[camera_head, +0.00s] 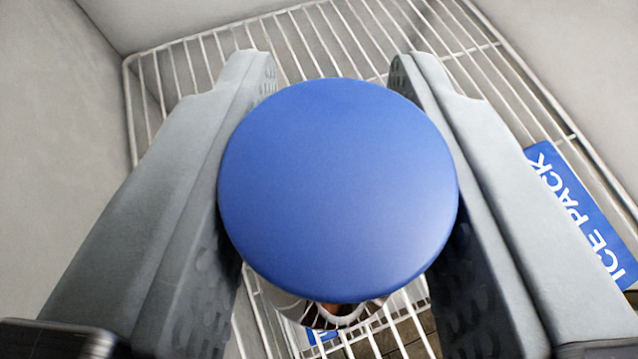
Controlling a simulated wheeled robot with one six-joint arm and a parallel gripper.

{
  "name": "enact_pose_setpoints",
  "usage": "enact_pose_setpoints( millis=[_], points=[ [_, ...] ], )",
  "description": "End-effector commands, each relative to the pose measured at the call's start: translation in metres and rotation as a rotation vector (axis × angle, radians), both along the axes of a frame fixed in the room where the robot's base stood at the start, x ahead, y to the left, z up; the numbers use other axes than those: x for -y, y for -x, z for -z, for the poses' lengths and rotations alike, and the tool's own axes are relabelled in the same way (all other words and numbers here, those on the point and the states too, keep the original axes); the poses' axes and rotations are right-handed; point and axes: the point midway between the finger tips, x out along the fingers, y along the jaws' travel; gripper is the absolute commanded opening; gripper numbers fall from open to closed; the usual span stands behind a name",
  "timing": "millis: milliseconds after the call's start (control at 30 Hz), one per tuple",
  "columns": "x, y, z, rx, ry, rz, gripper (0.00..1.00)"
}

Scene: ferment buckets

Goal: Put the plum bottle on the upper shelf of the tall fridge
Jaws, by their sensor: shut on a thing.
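My gripper (333,68) has its two grey fingers on either side of a round blue lid (338,190), shut on the blue-lidded container. I see the container from straight above, so the lid hides nearly all of its body. A small shiny strip of it with a reddish-brown patch shows below the lid. I cannot tell from this view whether it is the plum bottle. A white wire shelf (484,47) of the fridge lies beneath the gripper and container. Whether the container touches the shelf is hidden.
A blue ice pack (582,213) with white lettering lies at the right side of the shelf. Pale fridge walls (60,110) stand at the left and back. The wire shelf looks bare around the fingertips. Another small blue patch shows low in the picture, through the wires.

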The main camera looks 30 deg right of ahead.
Motion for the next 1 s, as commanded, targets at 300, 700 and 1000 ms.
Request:
enact_pose_setpoints(
  millis=[300, 700, 1000],
  points=[
    [-0.004, 0.001, 0.031, 0.002, 0.002, -0.002, 0.00],
    [-0.004, 0.001, 0.035, 0.001, 0.000, -0.001, 0.35],
    [-0.004, 0.000, 0.035, 0.001, 0.000, -0.001, 0.51]
  ],
)
